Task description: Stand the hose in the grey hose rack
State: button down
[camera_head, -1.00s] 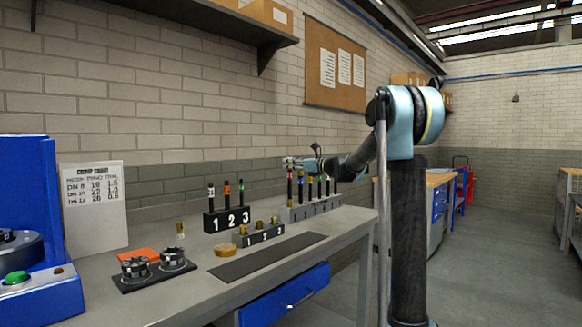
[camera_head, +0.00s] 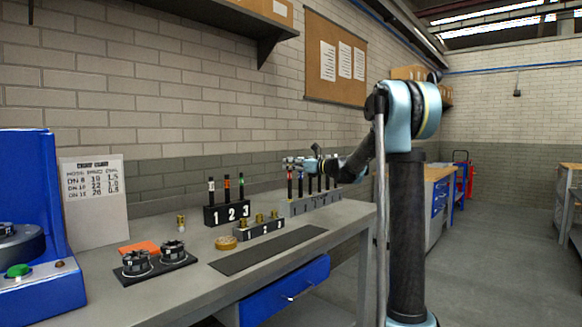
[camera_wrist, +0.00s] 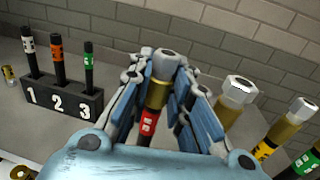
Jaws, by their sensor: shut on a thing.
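My gripper (camera_wrist: 165,72) is shut on a black hose with a metal end fitting (camera_wrist: 157,92) and a red band. In the head view my gripper (camera_head: 291,161) is at the left end of the grey hose rack (camera_head: 312,207), with the held hose (camera_head: 290,184) hanging upright below it. I cannot tell whether its lower end, hidden at the rack, is inside a slot. Several other hoses stand in the rack to its right; in the wrist view one with a yellow band (camera_wrist: 268,148) is close beside my gripper.
A black block numbered 1 2 3 (camera_head: 227,213) holds three banded hoses to the left. A smaller block with brass fittings (camera_head: 260,230) and a dark mat (camera_head: 268,251) lie in front. Two black round parts (camera_head: 155,259) and a blue machine (camera_head: 30,230) are further left.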

jog(key=shift+f, duration=0.3)
jog(key=c, duration=1.4)
grip_release()
jog(key=shift+d, duration=0.1)
jog(key=v, duration=1.2)
jog(key=shift+f, duration=0.1)
